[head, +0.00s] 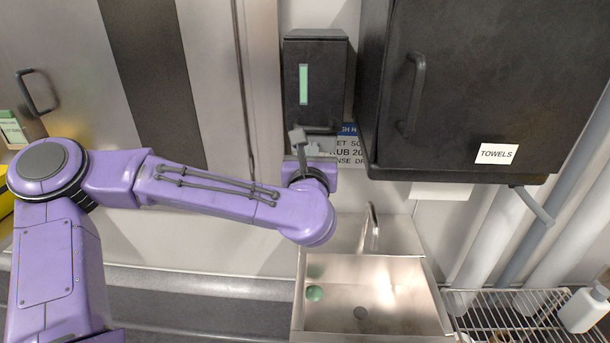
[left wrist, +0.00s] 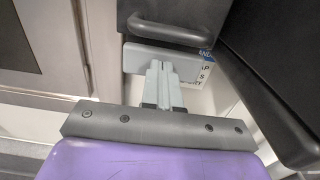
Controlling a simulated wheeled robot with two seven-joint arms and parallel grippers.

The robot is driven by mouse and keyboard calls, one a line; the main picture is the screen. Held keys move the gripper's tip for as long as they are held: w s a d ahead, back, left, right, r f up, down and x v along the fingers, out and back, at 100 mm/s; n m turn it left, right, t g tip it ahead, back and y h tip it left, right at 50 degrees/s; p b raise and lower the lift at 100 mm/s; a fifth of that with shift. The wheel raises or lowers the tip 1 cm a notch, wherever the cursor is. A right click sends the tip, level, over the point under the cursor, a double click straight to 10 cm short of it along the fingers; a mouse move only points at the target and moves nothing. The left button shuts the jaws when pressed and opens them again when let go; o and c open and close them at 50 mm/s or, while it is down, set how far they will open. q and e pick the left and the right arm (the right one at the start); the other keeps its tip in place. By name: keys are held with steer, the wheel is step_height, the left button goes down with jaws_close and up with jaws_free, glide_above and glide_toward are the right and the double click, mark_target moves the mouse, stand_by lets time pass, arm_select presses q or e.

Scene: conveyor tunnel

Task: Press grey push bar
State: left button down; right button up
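A black dispenser (head: 316,75) with a green window hangs on the wall in the head view. Under it a pale grey bar (head: 326,143) shows, partly behind my left gripper. In the left wrist view this pale grey bar (left wrist: 139,59) lies just beyond the fingertips, below a dark curved bar (left wrist: 168,32) on the dispenser. My left gripper (head: 297,135) points up at the dispenser's lower left, fingers together and empty. In the left wrist view the fingertips (left wrist: 158,66) overlap the grey bar; I cannot tell whether they touch it. My right gripper is out of view.
A large black towel cabinet (head: 450,80) with a handle juts out at the right. A steel sink (head: 395,270) with a tap (head: 371,225) is below. A wire rack (head: 510,310) and a white bottle (head: 583,308) are at lower right. Pipes run behind.

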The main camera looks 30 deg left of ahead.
arm_select(q)
steer(key=b+v, duration=0.3)
steer(key=v, duration=0.9)
steer(key=shift+s+d+b, duration=0.2)
steer(key=shift+s+b, duration=0.1)
steer(key=shift+w, duration=0.1)
